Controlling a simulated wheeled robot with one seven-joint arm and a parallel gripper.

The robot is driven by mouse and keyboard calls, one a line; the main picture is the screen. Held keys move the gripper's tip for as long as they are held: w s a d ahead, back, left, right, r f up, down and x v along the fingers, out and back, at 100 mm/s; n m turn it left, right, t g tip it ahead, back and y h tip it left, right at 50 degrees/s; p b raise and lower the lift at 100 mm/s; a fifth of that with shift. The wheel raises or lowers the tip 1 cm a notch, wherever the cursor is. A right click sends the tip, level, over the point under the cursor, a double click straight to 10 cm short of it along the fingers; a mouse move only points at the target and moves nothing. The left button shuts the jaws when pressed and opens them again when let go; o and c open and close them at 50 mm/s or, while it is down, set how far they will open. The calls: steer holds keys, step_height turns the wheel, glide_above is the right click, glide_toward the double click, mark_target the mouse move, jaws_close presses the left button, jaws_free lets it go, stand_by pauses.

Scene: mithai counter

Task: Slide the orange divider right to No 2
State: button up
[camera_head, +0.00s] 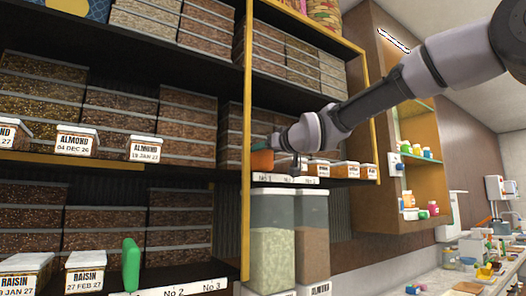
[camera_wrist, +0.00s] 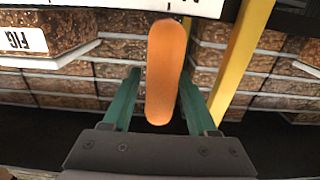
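The orange divider (camera_head: 262,161) stands at the left end of the middle shelf's right bay, above the label strip (camera_head: 290,180), by the No 1 mark. My gripper (camera_head: 281,164) is at the divider, reaching in from the right. In the wrist view the orange divider (camera_wrist: 166,75) rises between the two teal fingers of my gripper (camera_wrist: 159,85). A narrow gap shows at its left side; contact on the right is unclear. The No 2 mark is partly hard to read behind my gripper.
A yellow post (camera_head: 247,130) is just left of the divider. Small labelled boxes (camera_head: 346,169) stand to the right on the same shelf. Clear bins (camera_head: 272,240) stand below. A green divider (camera_head: 131,265) is on the lower left shelf.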

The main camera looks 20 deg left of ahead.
jaws_close()
stand_by(1.2)
